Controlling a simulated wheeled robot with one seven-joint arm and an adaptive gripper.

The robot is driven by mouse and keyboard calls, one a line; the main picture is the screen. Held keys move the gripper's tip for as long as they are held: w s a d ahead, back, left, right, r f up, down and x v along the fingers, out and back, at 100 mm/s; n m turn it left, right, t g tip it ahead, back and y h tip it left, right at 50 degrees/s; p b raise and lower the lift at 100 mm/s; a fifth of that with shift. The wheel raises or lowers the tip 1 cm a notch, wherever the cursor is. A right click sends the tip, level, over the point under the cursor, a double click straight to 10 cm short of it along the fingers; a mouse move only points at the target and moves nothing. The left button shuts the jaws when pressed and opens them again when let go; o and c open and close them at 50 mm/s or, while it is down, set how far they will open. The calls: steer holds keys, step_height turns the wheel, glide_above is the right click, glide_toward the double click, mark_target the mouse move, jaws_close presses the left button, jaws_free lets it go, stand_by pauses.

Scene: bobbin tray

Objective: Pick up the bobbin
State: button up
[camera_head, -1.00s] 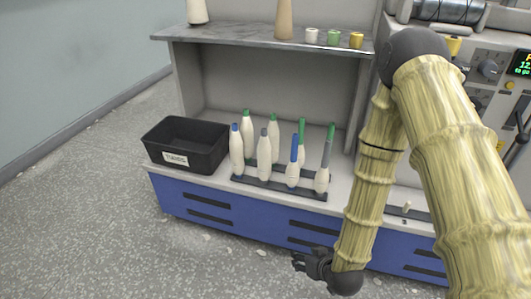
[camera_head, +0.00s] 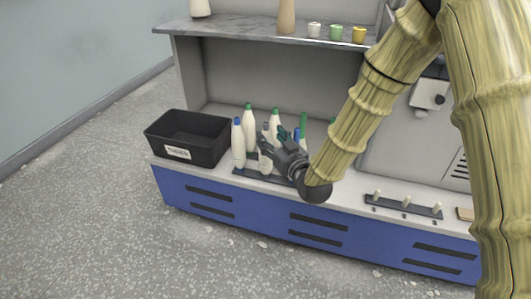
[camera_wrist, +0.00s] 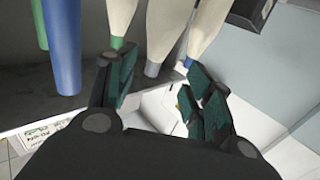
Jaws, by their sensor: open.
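Several white bobbins with coloured tops stand upright in a dark rack (camera_head: 243,172) on the bench. One with a blue top (camera_head: 238,145) is at the left, and a green-topped one (camera_head: 248,120) is behind it. My gripper (camera_head: 276,144) is open in front of the rack and hides part of the middle and right bobbins. In the wrist view, my open gripper (camera_wrist: 165,80) has a grey-tipped bobbin (camera_wrist: 162,35) beyond and between its fingers. A green-tipped bobbin (camera_wrist: 121,15) and a blue-tipped one (camera_wrist: 206,30) flank it. No bobbin is visibly gripped.
A black labelled bin (camera_head: 187,135) stands left of the rack; it also shows in the wrist view (camera_wrist: 250,12). A shelf (camera_head: 260,32) with small cups overhangs the back. A low peg strip (camera_head: 403,207) lies at the right.

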mark_target(267, 128)
steer(key=shift+w+d+r+b+x, duration=0.15)
steer(key=shift+b+x, duration=0.25)
steer(key=shift+x, duration=0.55)
steer(key=shift+d+r+b+x, duration=0.1)
steer(key=shift+b+x, duration=0.25)
steer(key=shift+x, duration=0.6)
steer(key=shift+w+d+r+b+x, duration=0.15)
steer(key=shift+b+x, duration=0.25)
steer(key=shift+x, duration=0.55)
steer(key=shift+s+f, duration=0.1)
jaws_close()
